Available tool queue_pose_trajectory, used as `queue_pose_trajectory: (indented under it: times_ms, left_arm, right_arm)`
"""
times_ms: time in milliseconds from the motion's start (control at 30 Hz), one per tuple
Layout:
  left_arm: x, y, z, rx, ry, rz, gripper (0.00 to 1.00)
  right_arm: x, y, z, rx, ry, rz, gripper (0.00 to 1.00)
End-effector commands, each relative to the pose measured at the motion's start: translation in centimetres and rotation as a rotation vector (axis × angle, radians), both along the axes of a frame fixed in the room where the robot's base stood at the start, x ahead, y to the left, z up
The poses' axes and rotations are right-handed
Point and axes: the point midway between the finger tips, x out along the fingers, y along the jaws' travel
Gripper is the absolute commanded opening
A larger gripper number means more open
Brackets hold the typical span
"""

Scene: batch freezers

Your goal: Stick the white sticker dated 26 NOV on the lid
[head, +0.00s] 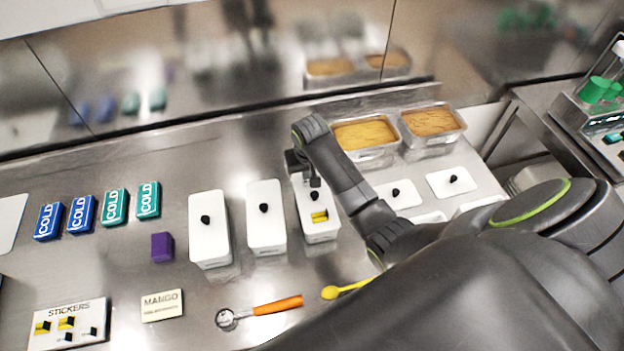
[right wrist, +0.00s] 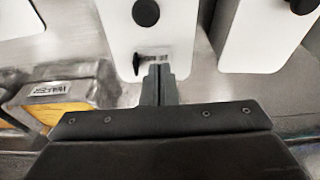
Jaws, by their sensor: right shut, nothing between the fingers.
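My right gripper (head: 314,183) is over the far end of the third white tub from the left, and its jaws are shut and empty. The tub's white lid (head: 311,207) has a black knob and a yellow sticker (head: 319,216) near its front end. In the right wrist view the closed fingertips (right wrist: 159,70) are at the lid's (right wrist: 172,28) far end. A small white sticker (right wrist: 152,58) with a dark tab lies there on the lid, close to the fingertips; its date is too blurred to read. My left gripper is not in view.
A sticker board (head: 67,312) with yellow and white stickers is at the front left. Two white tubs (head: 209,240) (head: 266,228) stand left of the lid, pans (head: 365,151) behind right. An orange-handled scoop (head: 276,306) and yellow spoon (head: 345,289) lie in front.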

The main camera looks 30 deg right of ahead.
Motion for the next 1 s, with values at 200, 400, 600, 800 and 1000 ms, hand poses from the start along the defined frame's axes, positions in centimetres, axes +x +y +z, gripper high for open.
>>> queue_pose_trajectory:
  times_ms: [200,400,600,800,1000]
  left_arm:
    - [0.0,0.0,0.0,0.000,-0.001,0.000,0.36]
    - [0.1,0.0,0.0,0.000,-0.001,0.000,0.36]
    - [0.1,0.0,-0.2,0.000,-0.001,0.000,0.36]
    - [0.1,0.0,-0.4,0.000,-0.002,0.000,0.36]
    - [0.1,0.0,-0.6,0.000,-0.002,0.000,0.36]
  right_arm:
    - [0.0,0.0,0.0,0.000,0.000,0.000,0.00]
    - [0.0,0.0,0.0,0.000,0.000,0.000,0.00]
    - [0.0,0.0,-0.3,0.000,0.000,0.000,0.00]
    - [0.0,0.0,-0.7,0.000,0.001,0.000,0.00]
    - [0.0,0.0,-1.1,0.000,0.001,0.000,0.00]
